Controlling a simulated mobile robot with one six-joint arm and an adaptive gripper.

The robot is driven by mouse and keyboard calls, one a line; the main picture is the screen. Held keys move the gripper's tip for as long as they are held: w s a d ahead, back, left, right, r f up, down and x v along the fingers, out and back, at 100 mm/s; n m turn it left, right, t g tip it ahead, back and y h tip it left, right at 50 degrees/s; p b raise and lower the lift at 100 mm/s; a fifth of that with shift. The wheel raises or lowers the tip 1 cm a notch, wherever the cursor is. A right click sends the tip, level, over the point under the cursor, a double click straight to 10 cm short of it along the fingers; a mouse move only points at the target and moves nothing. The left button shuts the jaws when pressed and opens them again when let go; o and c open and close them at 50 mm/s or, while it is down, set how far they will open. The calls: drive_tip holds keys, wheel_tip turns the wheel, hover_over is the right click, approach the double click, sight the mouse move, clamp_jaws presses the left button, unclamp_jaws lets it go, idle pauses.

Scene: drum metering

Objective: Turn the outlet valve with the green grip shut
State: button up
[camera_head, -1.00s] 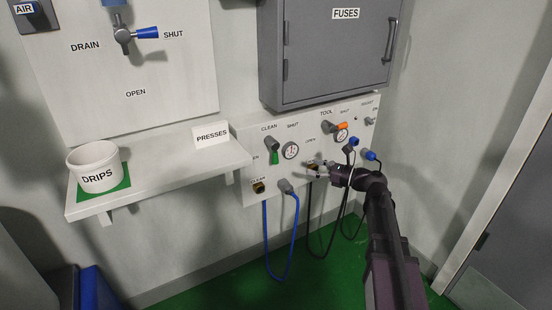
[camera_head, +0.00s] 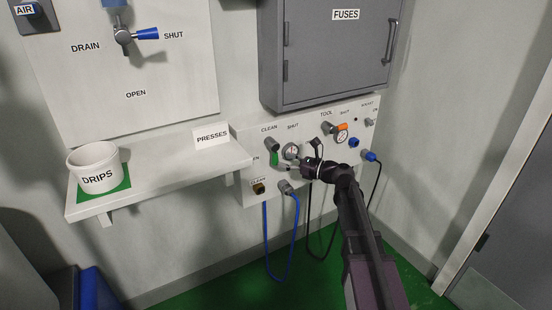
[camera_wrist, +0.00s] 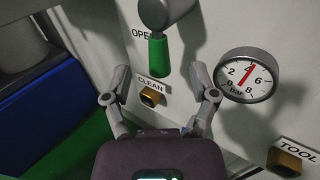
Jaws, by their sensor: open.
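The outlet valve with the green grip (camera_head: 274,157) is on the white wall panel under the CLEAN label. Its grip hangs down from the grey hub, with OPEN lettering to its left and SHUT to its right. In the wrist view the green grip (camera_wrist: 158,55) is at the top centre, pointing down between my fingers and a little beyond their tips. My gripper (camera_wrist: 160,84) is open and empty, one finger on each side. I cannot tell whether either touches the grip. In the head view my gripper (camera_head: 286,167) is just below and right of the valve.
A round gauge (camera_wrist: 247,75) is close to my right finger. A CLEAN socket (camera_wrist: 150,95) lies below the grip. An orange-grip valve (camera_head: 342,127) is to the right. A blue hose (camera_head: 268,240) and a black hose hang below. The shelf (camera_head: 160,170) juts out at left.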

sight(276, 158)
drive_tip(key=shift+x, duration=2)
clamp_jaws()
